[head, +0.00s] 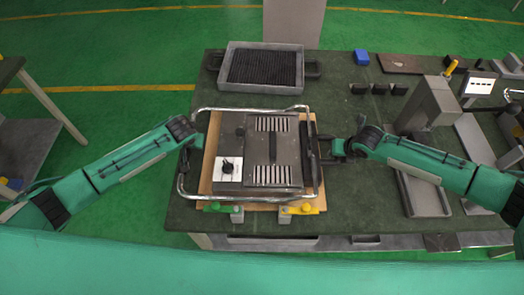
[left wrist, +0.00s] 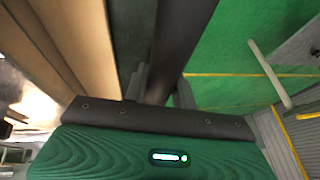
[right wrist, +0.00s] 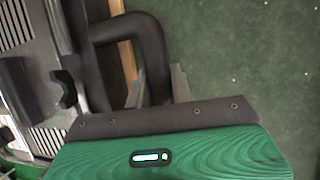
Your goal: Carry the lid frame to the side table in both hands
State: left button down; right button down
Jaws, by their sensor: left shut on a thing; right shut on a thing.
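The lid frame (head: 250,109), a bent metal tube frame with dark side grips, surrounds the grey heating unit (head: 232,150) on the workbench (head: 345,215). My left gripper (head: 195,141) is shut on the frame's left side; in the left wrist view a dark bar (left wrist: 180,40) passes between its fingers. My right gripper (head: 328,147) is shut on the frame's right side; in the right wrist view it grips a dark curved handle (right wrist: 150,45). I cannot tell whether the frame is clear of the unit. A table (head: 38,130), possibly the side table, is partly visible at the left edge.
A grey tray (head: 262,47) with a dark ribbed insert lies behind the unit. Green (head: 218,207) and yellow (head: 303,208) clamps sit at its front. Metal fixtures (head: 430,105) and small blocks crowd the right. Green floor lies open between the bench and the left table.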

dwell(0.8)
